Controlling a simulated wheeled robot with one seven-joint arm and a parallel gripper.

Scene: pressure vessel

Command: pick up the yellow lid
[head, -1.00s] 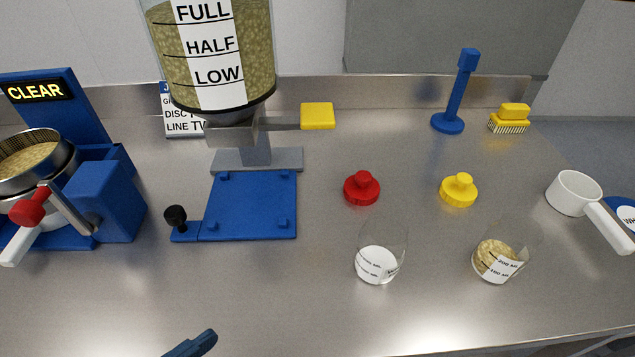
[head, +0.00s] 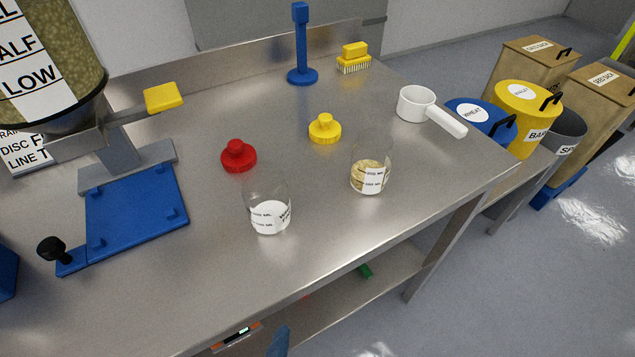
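The yellow lid (head: 325,130) is a round disc with a ridged edge and a knob on top. It lies flat on the steel table (head: 330,220), knob up, behind and a little left of the glass beaker with pale flakes (head: 369,178). Nothing touches it.
A red lid (head: 238,157) lies left of the yellow one. A beaker with a white label (head: 269,212) stands in front. A white pan (head: 428,108), yellow brush (head: 353,58) and blue stand (head: 301,50) are around it. Bins, including a yellow one (head: 525,105), stand right.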

